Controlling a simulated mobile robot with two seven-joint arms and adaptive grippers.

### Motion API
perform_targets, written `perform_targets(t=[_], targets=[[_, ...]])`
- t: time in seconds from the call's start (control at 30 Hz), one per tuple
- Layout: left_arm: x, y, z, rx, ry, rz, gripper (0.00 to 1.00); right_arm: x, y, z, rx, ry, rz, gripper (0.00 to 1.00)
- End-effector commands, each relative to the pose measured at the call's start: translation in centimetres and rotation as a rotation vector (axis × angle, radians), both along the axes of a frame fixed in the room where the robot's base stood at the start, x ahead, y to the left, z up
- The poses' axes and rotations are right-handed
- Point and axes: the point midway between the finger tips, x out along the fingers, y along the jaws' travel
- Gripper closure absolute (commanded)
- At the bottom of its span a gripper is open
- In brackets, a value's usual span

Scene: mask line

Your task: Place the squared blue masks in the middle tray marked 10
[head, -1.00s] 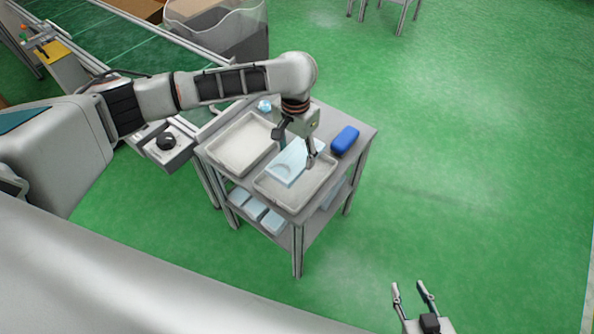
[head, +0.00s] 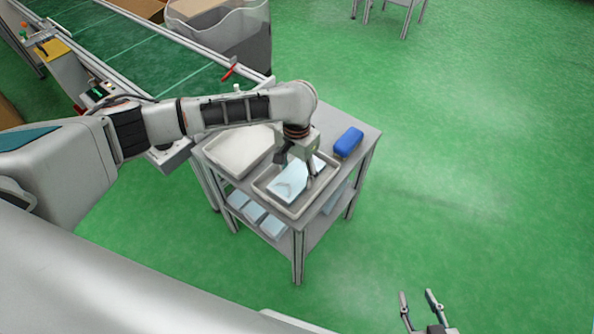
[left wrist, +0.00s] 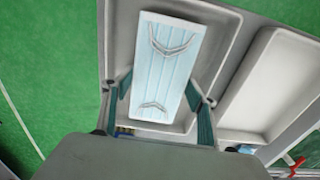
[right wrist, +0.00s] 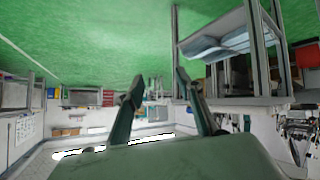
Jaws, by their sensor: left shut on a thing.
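A light blue pleated rectangular mask (head: 290,186) is low over the nearer tray (head: 322,183) on the grey cart, within its rim. I cannot tell whether it touches the tray floor. My left gripper (head: 298,172) is around the mask and shut on it. In the left wrist view the mask (left wrist: 168,65) lies between the fingers (left wrist: 154,98), with the pale tray (left wrist: 212,45) beyond. My right gripper (head: 420,297) is open and empty over the floor, well away from the cart; its fingers also show in the right wrist view (right wrist: 158,85).
A second tray (head: 237,150) sits beside it on the cart top, partly under my left arm. A blue case (head: 348,142) stands at the right edge. Several light blue packs (head: 255,213) lie on the lower shelf. A green conveyor (head: 130,45) is behind. The floor right is clear.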

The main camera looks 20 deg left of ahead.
Motion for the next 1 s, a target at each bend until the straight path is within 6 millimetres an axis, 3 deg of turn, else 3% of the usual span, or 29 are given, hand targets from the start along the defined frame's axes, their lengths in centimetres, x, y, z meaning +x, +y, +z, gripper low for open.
perform_targets(t=[0.03, 0.07, 0.1, 0.5, 0.8, 1.0], targets=[[0.0, 0.0, -0.1, 0.0, 0.0, 0.0, 0.58, 0.1, 0.0, 0.2, 0.0, -0.003, 0.0, 0.63], [0.0, 0.0, -0.1, 0.0, 0.0, 0.0, 0.35, 0.0, 0.0, 0.1, 0.001, -0.002, 0.0, 0.63], [0.0, 0.0, -0.1, 0.0, 0.0, 0.0, 0.26, 0.0, 0.0, 0.1, 0.001, -0.002, 0.0, 0.63], [0.0, 0.0, 0.1, 0.0, 0.001, -0.001, 0.26, -0.2, 0.0, -0.4, 0.003, 0.005, 0.0, 0.63], [0.2, 0.0, 5.8, 0.001, -0.009, 0.0, 0.26, 1.0, 0.4, 3.1, 0.025, -0.03, -0.004, 0.63], [0.1, 0.1, 9.6, 0.001, -0.007, 0.0, 0.26, -0.2, 1.0, 3.1, 0.041, -0.002, -0.002, 0.63]])
